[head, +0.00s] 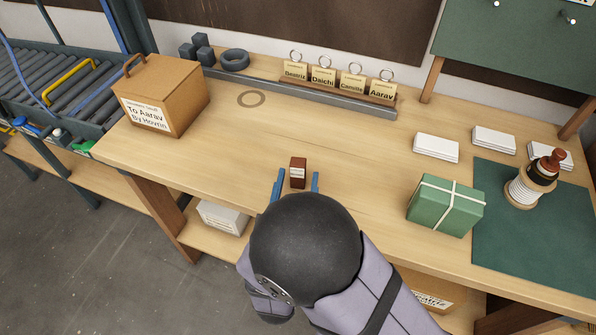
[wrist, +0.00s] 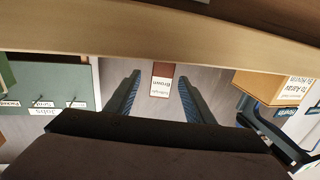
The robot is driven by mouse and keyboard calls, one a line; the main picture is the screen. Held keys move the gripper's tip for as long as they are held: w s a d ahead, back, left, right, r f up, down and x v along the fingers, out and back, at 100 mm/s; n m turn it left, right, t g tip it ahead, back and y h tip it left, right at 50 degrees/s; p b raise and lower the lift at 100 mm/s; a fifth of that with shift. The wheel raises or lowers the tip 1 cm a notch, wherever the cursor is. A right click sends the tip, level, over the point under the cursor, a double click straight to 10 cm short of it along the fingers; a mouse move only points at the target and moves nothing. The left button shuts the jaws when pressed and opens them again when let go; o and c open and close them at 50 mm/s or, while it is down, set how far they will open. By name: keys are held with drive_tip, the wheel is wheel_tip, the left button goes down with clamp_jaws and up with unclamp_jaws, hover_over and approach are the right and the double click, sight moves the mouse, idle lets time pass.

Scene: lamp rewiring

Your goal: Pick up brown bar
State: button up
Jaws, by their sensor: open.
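The brown bar (head: 298,172) is a small dark brown block with a white label on its near side. In the head view it appears at the middle of the wooden table, just beyond my gripper. My gripper (head: 297,181) is open, its blue fingers apart on the left and right of the bar. In the wrist view the bar (wrist: 162,70) shows between the fingertips of my gripper (wrist: 159,80), its label upside down. Gaps show on both sides, and I see no contact. My wrist hides the table nearest me.
A cardboard box (head: 160,96) stands at the left and a green wrapped box (head: 446,205) at the right. A rack with name tags (head: 340,88) stands at the back. Table around the bar is clear.

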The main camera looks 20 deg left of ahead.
sight(300, 158)
drive_tip(key=shift+p+x, duration=1.05)
drive_tip(key=shift+x, duration=2.6)
drive_tip(key=shift+a, duration=0.2)
drive_tip(key=c, duration=1.2)
